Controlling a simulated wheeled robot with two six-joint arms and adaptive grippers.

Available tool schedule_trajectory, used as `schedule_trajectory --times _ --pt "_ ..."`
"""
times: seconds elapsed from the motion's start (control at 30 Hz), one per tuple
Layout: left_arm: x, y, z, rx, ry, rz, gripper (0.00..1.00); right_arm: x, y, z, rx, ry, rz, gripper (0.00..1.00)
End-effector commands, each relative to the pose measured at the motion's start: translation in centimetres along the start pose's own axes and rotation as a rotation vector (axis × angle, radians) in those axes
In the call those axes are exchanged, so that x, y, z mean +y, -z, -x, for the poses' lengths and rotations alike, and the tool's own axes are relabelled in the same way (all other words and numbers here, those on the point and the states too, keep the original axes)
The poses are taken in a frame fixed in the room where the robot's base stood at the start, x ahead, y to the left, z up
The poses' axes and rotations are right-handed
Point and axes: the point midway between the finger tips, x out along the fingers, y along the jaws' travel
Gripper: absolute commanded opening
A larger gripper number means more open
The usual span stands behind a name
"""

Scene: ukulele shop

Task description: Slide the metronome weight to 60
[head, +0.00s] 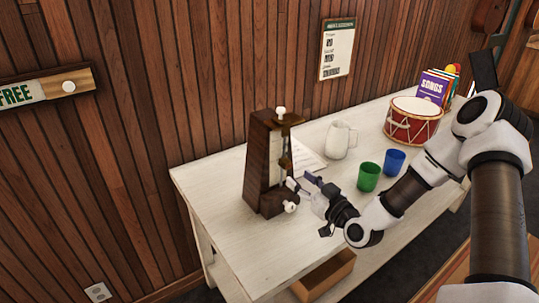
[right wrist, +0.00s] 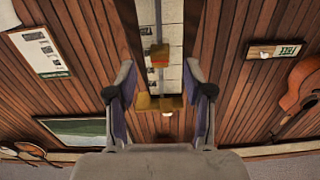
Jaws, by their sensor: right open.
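The metronome (head: 262,170) is a dark brown wooden tower with a pale scale face, standing upright at the near left of the white table. In the right wrist view, which looks upside down, its white scale plate (right wrist: 173,82) has a thin upright rod. A small red-brown and brass block (right wrist: 160,55), apparently the weight, sits on the rod. A brass bracket (right wrist: 147,102) shows nearer the gripper's palm. My right gripper (head: 303,184) is open in front of the metronome face; its fingers (right wrist: 160,68) appear either side of the rod and weight, with no visible contact. Scale numbers are unreadable. My left gripper is out of view.
The white table (head: 225,185) stands against a wood-plank wall. A white mug (head: 340,141), green cup (head: 368,177), blue cup (head: 394,161) and red drum (head: 411,122) stand right of the metronome. A paper lies behind it.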

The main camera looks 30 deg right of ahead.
Motion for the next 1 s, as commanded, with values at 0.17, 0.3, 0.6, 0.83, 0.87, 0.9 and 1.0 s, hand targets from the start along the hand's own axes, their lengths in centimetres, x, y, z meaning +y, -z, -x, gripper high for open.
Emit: schedule_trajectory --times 0.17,0.3,0.6,0.83,0.87,0.9,1.0 --pt "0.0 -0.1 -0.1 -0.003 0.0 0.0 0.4 0.0 0.0 -1.1 -0.001 0.001 0.005 0.52" --pt "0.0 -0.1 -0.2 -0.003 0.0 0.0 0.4 -0.1 0.0 -3.7 -0.002 0.004 0.008 0.52" --pt "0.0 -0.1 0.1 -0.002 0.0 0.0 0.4 0.0 0.0 -7.7 -0.001 0.001 0.0 0.52" --pt "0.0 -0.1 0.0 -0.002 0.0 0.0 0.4 0.0 0.0 -7.8 -0.001 0.0 -0.002 0.48" --pt "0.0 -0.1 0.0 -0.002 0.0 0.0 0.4 0.0 0.0 -7.8 -0.001 0.0 -0.002 0.38" --pt "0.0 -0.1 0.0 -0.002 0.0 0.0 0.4 0.0 0.0 -7.8 -0.001 0.0 -0.002 0.24" --pt "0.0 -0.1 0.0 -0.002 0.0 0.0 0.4 0.0 0.0 -7.8 -0.001 0.0 -0.001 0.0"
